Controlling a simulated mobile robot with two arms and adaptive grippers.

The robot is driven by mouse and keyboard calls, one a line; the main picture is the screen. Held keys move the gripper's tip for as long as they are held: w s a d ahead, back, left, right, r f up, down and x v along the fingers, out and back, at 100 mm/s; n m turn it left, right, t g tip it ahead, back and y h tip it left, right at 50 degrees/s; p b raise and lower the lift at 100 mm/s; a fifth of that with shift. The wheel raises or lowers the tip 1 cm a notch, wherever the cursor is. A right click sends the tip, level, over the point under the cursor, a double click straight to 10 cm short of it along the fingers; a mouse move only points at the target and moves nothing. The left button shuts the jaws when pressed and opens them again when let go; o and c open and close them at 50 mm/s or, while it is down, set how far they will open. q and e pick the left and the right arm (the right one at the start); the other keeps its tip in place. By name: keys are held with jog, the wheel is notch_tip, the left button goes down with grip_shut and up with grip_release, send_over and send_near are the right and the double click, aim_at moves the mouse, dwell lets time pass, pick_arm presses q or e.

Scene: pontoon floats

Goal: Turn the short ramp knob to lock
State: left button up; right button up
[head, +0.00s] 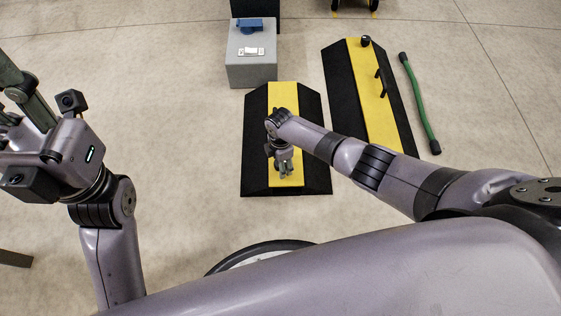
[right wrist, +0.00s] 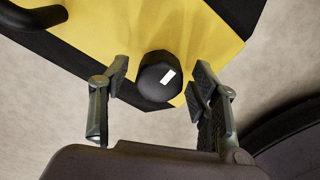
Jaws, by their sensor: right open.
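The short ramp (head: 309,110), black with a yellow middle band, lies on the floor under my right arm. Its black knob (right wrist: 160,72) shows in the right wrist view near the ramp's end, with a short white mark slanting up to the right. In the head view, my gripper hides the knob. My right gripper (head: 286,175) is open over the near part of the ramp. In the right wrist view its fingers (right wrist: 160,88) stand on both sides of the knob, with gaps to it. My left gripper (head: 8,92) is open and empty at the left edge.
A longer ramp (head: 366,95) with a knob (head: 365,41) and handle (head: 381,83) lies to the right, beside a green bar with black ends (head: 418,100). A grey box (head: 251,72) with a blue item (head: 250,25) stands behind.

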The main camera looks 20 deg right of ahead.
jog(key=shift+r, duration=0.1)
notch_tip(320, 180, up, 12)
dwell(0.6)
dwell(0.4)
